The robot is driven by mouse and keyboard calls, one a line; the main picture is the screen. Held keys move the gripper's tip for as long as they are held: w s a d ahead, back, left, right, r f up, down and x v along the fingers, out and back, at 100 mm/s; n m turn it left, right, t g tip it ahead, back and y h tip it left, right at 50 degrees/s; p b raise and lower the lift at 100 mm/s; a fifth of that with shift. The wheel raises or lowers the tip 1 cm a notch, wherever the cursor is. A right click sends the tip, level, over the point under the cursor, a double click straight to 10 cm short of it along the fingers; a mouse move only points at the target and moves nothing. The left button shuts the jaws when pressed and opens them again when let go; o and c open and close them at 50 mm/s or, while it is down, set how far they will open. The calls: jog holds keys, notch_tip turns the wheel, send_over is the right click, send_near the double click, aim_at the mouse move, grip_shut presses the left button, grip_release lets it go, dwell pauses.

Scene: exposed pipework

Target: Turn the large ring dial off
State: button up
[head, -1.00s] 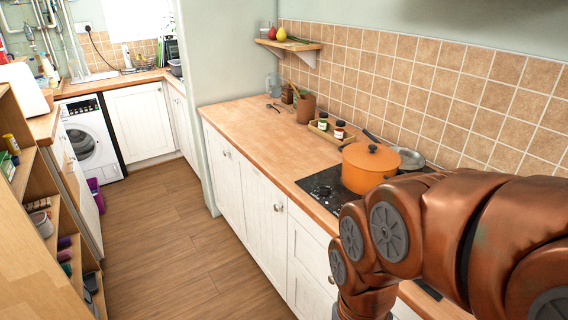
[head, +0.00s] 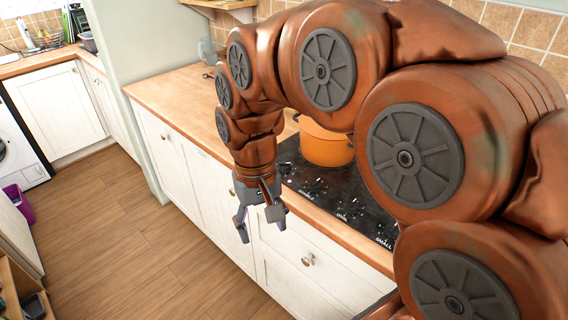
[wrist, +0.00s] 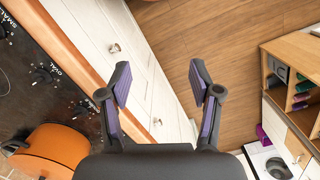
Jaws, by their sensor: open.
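The black hob (head: 350,190) is set in the wooden counter, partly hidden behind my arm. Its dials are small and dark along the front. In the wrist view one dial (wrist: 45,74) is beside the word OVAL, and another dial (wrist: 84,107) is closer to the orange pot (wrist: 50,152). I can read SMALL and OVAL, but no label for the large ring, so I cannot tell its dial or setting for sure. My gripper (head: 260,232) is open and empty, pointing down in front of the white cabinets, apart from the hob. It also shows in the wrist view (wrist: 160,68).
The orange pot (head: 325,143) stands on the hob, partly behind my arm. The counter's front edge (wrist: 75,45) lies between my gripper and the dials. White cabinets (head: 190,170) with knobs stand below.

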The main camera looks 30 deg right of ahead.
jog(key=w+d+m+b, duration=0.2)
jog(key=w+d+m, duration=0.35)
jog(key=w, duration=0.95)
jog(key=m+t+b, duration=0.1)
jog(key=m+b, duration=0.2)
jog(key=m, duration=0.1)
send_over(285, 163)
notch_tip(285, 163, down, 3)
jog(key=shift+f, duration=0.2)
jog(key=shift+f+p, duration=0.9)
jog(key=shift+f, duration=3.05)
jog(key=c, duration=1.1)
jog(key=shift+c, duration=0.2)
